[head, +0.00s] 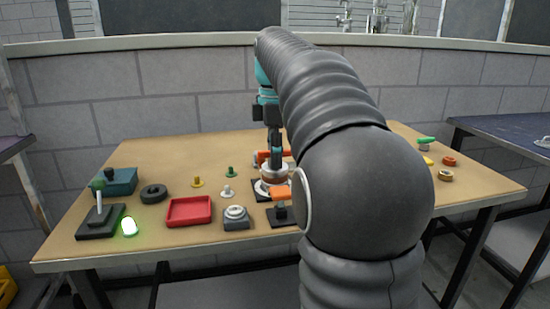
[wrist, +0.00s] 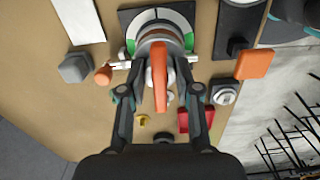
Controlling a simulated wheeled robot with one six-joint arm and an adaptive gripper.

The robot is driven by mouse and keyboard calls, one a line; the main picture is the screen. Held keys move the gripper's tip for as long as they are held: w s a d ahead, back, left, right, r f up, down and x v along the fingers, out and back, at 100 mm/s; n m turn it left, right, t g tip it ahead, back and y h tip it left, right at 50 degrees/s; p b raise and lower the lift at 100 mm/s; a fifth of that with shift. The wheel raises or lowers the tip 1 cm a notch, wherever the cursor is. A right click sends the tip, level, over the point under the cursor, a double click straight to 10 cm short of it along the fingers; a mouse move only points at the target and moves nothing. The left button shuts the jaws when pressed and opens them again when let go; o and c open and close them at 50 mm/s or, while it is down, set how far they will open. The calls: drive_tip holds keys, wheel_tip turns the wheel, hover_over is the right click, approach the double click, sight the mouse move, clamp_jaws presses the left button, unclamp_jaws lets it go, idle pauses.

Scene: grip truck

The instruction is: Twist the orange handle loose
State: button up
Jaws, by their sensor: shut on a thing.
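The orange handle (wrist: 159,78) is a flat upright bar in the wrist view, on top of a round white and brown body (wrist: 157,36). That body stands on a dark plate with white and green sectors. My gripper (wrist: 161,76) has one finger on each side of the handle and is shut on it. In the head view my gripper (head: 275,158) is over the round body (head: 272,183), partly behind my arm; the handle is hard to make out there. I cannot tell the handle's turn against the sectors exactly.
An orange block on a black stand (head: 281,194) is close in front. A grey button box (head: 236,218), red tray (head: 189,211), black ring (head: 153,194), lever box (head: 100,222) and lit green lamp (head: 129,227) lie left. Small coloured parts lie right.

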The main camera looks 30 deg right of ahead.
drive_tip(key=shift+n, duration=2.7)
drive_tip(key=o, duration=0.8)
drive_tip(key=shift+c, duration=0.2)
drive_tip(key=shift+r, duration=3.75)
